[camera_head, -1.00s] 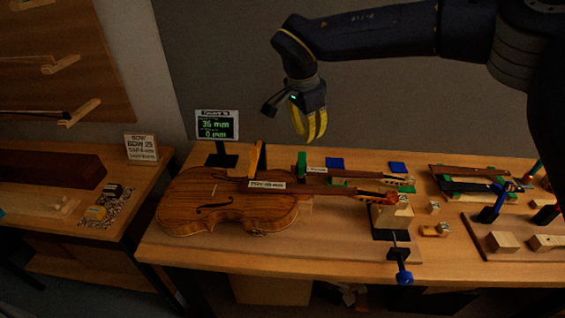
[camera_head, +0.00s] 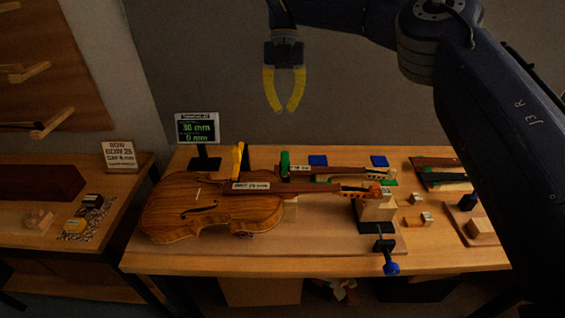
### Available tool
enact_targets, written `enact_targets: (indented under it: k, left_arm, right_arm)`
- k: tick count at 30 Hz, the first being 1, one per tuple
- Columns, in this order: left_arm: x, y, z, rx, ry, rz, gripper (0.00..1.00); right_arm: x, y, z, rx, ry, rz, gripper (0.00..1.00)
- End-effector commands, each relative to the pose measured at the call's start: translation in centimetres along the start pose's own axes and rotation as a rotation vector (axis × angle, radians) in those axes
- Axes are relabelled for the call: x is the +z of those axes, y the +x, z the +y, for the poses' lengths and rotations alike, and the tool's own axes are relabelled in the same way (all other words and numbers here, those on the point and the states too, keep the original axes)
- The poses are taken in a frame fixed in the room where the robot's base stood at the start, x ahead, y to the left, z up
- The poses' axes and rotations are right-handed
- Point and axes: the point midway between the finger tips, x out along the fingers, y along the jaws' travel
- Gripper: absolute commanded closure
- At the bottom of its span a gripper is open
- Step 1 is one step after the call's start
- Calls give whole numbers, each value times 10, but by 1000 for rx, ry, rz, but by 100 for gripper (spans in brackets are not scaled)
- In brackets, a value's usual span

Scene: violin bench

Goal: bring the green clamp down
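A green upright piece (camera_head: 284,163), which looks like the green clamp, stands at the violin's neck, behind the fingerboard. Its lower part is hidden. The violin (camera_head: 196,208) lies on the bench with its scroll end to the right. A yellow upright piece (camera_head: 238,158) stands to the left of the green one. My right gripper (camera_head: 283,109) hangs in the air above and behind the bench, yellow fingers pointing down. The fingers are apart with nothing between them. My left gripper is not in view.
A small display (camera_head: 198,128) stands behind the violin. A wooden block with a blue-handled clamp (camera_head: 390,267) is at the bench's front edge. A side table (camera_head: 62,213) is at the left.

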Motion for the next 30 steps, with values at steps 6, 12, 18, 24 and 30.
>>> enact_targets:
  k: [6, 12, 18, 24, 30]
  left_arm:
    - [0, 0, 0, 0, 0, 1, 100]
    - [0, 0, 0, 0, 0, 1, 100]
    - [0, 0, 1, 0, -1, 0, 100]
    - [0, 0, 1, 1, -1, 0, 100]
    - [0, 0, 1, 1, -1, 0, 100]
  right_arm:
    - [0, 20, -1, -1, 0, 3, 100]
    - [0, 52, -1, 0, -2, 2, 100]
    - [0, 88, 0, -1, -3, 3, 100]
    - [0, 115, 0, -1, -2, 0, 100]
    - [0, 131, 0, -1, -1, -1, 100]
